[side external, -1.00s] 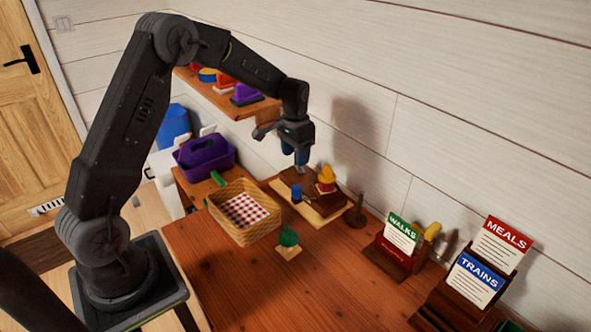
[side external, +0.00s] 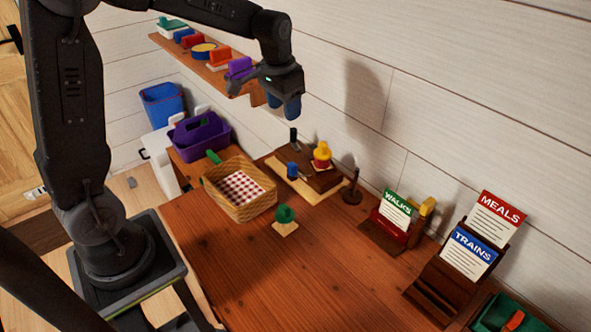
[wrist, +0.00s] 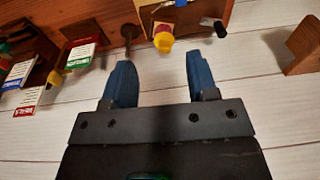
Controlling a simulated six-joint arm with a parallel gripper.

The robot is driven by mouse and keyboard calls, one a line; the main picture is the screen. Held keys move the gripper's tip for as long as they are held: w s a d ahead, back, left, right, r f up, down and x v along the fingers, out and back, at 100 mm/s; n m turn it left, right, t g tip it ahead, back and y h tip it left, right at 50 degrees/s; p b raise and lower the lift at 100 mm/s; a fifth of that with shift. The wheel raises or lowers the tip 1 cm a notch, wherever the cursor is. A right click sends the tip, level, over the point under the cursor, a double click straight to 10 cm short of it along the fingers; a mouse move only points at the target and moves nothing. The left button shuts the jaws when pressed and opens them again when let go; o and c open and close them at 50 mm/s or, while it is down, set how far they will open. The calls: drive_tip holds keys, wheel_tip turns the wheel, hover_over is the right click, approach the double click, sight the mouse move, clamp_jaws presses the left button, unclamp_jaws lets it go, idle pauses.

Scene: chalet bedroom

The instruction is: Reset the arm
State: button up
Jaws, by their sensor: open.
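My gripper (side external: 283,106) is raised above the back of the wooden table (side external: 310,265), near the white plank wall. In the wrist view my gripper (wrist: 156,82) shows two blue fingers spread apart with nothing between them. Below it in the side view is a dark wooden block (side external: 325,179) on a light board. A yellow and red knob-like piece (side external: 321,155) sits on the block, and it also shows in the wrist view (wrist: 163,38). A blue-topped piece (side external: 292,170) stands by the block's left end.
A wicker basket (side external: 262,206) with checked cloth, a green-topped piece (side external: 285,214), a dark peg (side external: 352,190) and card holders (side external: 436,291) stand on the table. A wall shelf (side external: 215,68) with colored items is close left of my gripper. A purple caddy (side external: 200,140) stands at the back left.

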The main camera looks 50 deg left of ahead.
drive_tip(key=s+d+r+t, duration=0.2)
drive_tip(key=s+d, duration=0.2)
drive_tip(key=s, duration=0.6)
drive_tip(key=s+d+r+t, duration=0.2)
drive_tip(key=s+d, duration=0.3)
drive_tip(key=s, duration=0.6)
drive_tip(key=shift+s+r, duration=0.2)
drive_tip(key=shift+r, duration=0.6)
